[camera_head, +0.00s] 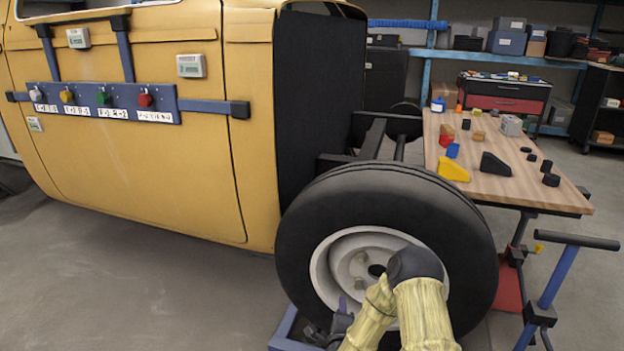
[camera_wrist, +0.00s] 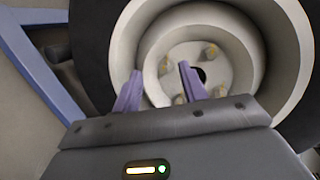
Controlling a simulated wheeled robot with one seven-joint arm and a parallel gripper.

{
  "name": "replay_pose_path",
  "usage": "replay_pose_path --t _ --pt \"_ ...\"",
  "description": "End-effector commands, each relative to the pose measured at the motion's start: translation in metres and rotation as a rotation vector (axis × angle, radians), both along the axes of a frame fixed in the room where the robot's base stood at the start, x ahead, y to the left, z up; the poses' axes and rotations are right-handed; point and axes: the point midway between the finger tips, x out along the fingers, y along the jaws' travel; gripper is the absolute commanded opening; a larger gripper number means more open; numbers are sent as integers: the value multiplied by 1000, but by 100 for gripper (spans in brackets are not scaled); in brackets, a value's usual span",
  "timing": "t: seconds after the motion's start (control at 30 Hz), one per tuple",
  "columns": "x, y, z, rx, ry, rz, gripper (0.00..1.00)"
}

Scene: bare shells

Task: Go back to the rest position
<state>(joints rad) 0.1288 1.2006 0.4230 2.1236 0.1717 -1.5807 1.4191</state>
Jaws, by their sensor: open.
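My gripper (camera_wrist: 160,88) shows in the wrist view with its two purple fingers apart and nothing between them. It faces the pale wheel rim (camera_wrist: 228,48), whose centre hole and several yellowish nuts are visible behind the fingers. In the head view my arm reaches forward at the bottom, low in front of the wheel's black tyre (camera_head: 300,225). The arm covers the lower part of the rim, and I cannot tell whether the fingers touch it. In the head view the gripper is mostly hidden at the lower edge.
A yellow vehicle body (camera_head: 130,180) stands at the left, with a blue bar of coloured knobs (camera_head: 100,98). A wooden table (camera_head: 530,185) with several blocks is at the right. A blue-legged stand (camera_head: 555,285) is in front of it. The lower left floor is clear.

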Motion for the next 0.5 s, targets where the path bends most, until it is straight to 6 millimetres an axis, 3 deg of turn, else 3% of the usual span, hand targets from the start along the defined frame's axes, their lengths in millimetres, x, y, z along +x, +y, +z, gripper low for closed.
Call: replay_pose_path --t 0.03,0.27,0.5 --pt "2 2 17 -62 31 47 43" --pt "-6 7 60 -372 213 268 43" --pt "-39 -1 105 -687 391 497 43"
